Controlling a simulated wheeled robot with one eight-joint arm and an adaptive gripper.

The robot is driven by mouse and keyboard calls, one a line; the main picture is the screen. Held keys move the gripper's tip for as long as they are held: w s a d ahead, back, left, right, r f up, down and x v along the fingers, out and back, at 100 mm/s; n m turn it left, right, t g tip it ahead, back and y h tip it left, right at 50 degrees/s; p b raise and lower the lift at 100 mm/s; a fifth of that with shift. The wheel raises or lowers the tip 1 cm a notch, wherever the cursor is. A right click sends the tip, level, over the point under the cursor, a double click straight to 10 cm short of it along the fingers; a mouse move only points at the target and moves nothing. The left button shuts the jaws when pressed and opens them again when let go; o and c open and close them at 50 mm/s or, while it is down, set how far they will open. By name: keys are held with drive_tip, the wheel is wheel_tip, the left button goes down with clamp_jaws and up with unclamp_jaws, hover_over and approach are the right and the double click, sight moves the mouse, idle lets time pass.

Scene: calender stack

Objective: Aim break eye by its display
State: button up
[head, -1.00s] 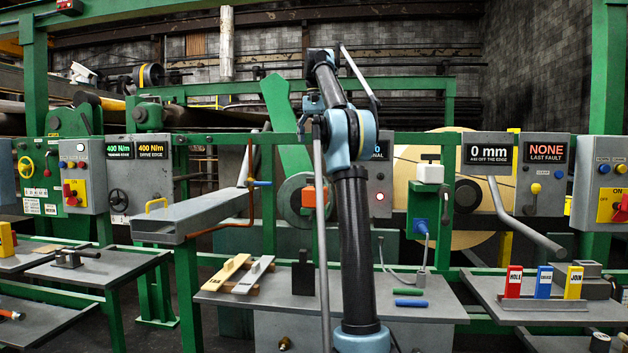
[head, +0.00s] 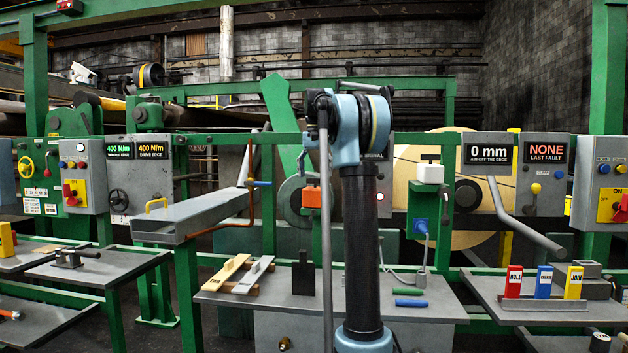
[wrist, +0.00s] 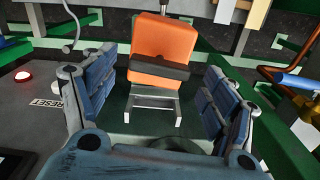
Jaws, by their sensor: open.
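An orange block (wrist: 160,48) with a dark band across its lower part, probably the break eye, stands on a pale metal bracket (wrist: 153,103) in the wrist view. It also shows in the head view (head: 311,197), left of my arm. My gripper (wrist: 163,88) is open and empty, with a blue finger on each side of the block and bracket. I cannot tell whether it touches either.
A copper-coloured pipe (head: 251,190) with a blue handle stands left of the block. A table (head: 430,305) below holds wooden pieces, a dark block and green and blue rods. Right of my arm are a "0 mm" display (head: 489,153) and a grey bar (head: 520,225).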

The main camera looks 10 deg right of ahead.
drive_tip(key=shift+f, duration=0.75)
drive_tip(key=c, duration=1.1)
drive_tip(key=shift+o, duration=0.2)
drive_tip(key=shift+n, duration=1.4)
drive_tip(key=o, duration=1.1)
drive_tip(key=shift+c, duration=0.2)
drive_tip(key=shift+r, duration=0.15)
wheel_tip(320, 180, up, 12)
